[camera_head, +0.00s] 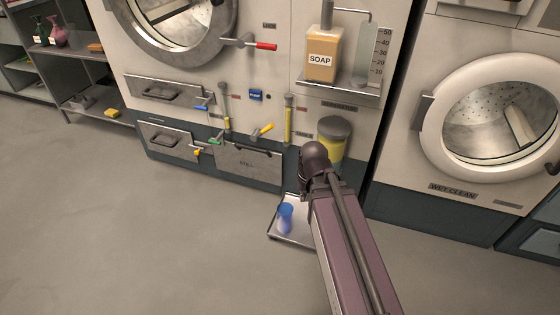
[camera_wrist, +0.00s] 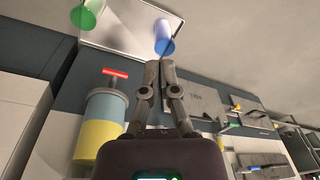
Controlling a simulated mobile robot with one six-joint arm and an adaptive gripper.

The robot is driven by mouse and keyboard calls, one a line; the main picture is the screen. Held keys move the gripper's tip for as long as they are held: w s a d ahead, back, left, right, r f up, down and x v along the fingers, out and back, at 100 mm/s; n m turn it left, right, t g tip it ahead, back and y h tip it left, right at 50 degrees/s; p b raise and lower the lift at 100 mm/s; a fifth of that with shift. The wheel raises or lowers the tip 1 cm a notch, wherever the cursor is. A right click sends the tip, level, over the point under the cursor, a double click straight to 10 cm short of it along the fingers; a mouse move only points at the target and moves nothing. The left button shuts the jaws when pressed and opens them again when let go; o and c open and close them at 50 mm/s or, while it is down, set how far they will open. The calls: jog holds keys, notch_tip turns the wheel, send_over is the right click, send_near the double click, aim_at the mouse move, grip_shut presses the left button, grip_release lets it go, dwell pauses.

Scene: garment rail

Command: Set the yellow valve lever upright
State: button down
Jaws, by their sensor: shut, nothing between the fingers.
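A short yellow lever (camera_head: 263,130) sits on the machine front just above the STILL panel in the head view, tilted up to the right. The frames do not settle which one is the valve lever. A small yellow piece (camera_wrist: 237,104) shows right of the fingers in the wrist view; I cannot tell which it is. My gripper (camera_wrist: 159,64) is shut and empty, apart from the levers. In the head view my arm hides its fingers.
Green (camera_head: 215,140), blue (camera_head: 201,107) and red (camera_head: 264,46) handles project from the same machine. A yellow canister (camera_head: 332,148) stands close behind my arm. A floor tray (camera_head: 292,238) holds a blue cup (camera_head: 285,217); a green cup (camera_wrist: 88,15) shows in the wrist view. Floor at left is clear.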

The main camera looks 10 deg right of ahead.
jog(key=s, duration=0.1)
jog(key=s+d, duration=0.1)
jog(key=shift+s+d+r+g+h, duration=0.2)
jog(key=shift+s+g+h, duration=0.1)
jog(key=shift+s+g, duration=0.1)
jog(key=c, duration=0.6)
grip_release()
